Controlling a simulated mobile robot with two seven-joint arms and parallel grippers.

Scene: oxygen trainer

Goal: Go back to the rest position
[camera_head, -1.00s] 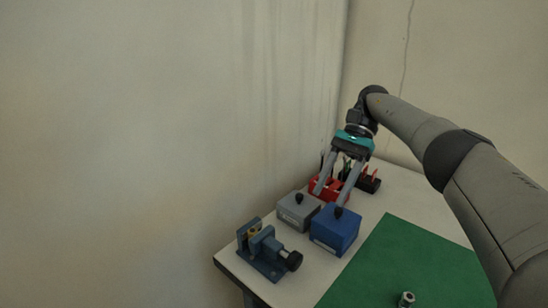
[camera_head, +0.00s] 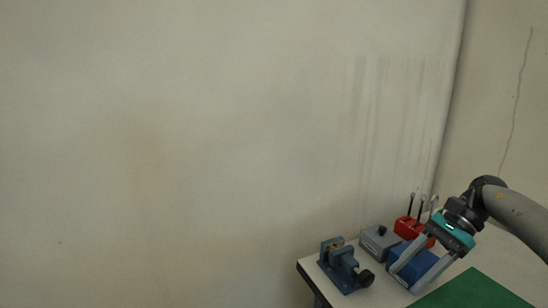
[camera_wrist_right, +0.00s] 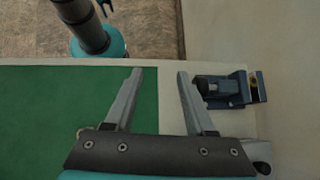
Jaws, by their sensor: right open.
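My right gripper (camera_head: 403,278) is open and empty, its two fingers apart in front of the blue box (camera_head: 428,265). The fingers hide part of that box, and I cannot tell how high they are above it. In the right wrist view the open gripper (camera_wrist_right: 160,72) has nothing between its fingers; the green mat (camera_wrist_right: 60,110) and pale table lie below it. My left gripper does not show in the head view.
A blue-grey vise (camera_head: 340,264) stands at the table's left corner; it also shows in the wrist view (camera_wrist_right: 228,88). A grey box (camera_head: 380,243) and a red holder (camera_head: 408,227) with upright tools stand behind. The green mat (camera_head: 470,292) looks clear where visible.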

